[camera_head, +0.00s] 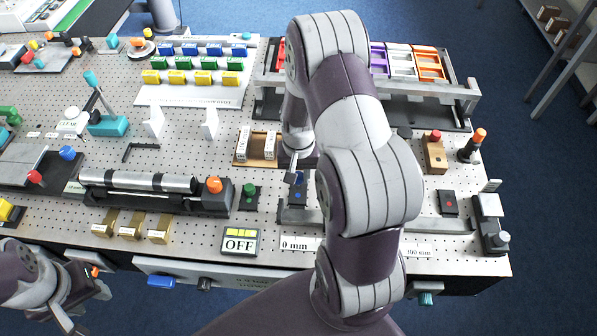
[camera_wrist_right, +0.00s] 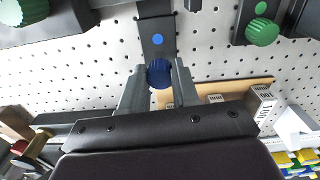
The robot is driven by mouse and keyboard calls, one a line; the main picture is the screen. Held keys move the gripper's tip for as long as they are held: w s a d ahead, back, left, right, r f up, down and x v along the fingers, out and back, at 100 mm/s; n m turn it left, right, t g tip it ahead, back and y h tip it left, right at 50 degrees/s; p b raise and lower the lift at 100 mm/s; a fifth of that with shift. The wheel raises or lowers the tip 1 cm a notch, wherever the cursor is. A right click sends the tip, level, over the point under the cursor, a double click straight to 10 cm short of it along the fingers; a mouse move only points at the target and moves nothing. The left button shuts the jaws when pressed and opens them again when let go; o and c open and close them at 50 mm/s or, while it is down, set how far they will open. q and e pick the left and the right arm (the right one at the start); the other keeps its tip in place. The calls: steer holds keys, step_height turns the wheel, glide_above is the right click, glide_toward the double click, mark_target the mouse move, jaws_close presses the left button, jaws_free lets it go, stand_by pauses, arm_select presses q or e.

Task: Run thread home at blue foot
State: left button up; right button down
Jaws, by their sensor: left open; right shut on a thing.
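The blue foot is a dark plate with a blue dot (camera_wrist_right: 157,39), lying on the perforated board in the right wrist view. A ribbed blue thumbscrew (camera_wrist_right: 159,73) stands at its near end. My right gripper (camera_wrist_right: 160,80) is shut on the thumbscrew, with one finger on each side. How deep its thread sits is hidden. In the head view the blue foot (camera_head: 298,193) shows beside my right gripper (camera_head: 292,178), and my right arm hides much of that area. My left gripper (camera_head: 95,286) is open and empty at the lower left, off the table's front edge.
A green thumbscrew (camera_wrist_right: 262,32) stands on a similar foot beside the blue one. A plate with a red dot (camera_head: 449,200) lies further right. A wooden block with white labelled pieces (camera_head: 257,145) is behind the gripper.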

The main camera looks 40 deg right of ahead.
steer(key=shift+f+b, duration=0.65)
steer(key=shift+f, duration=0.45)
steer(key=shift+p, duration=0.3)
stand_by(0.8)
steer(key=shift+f, duration=0.3)
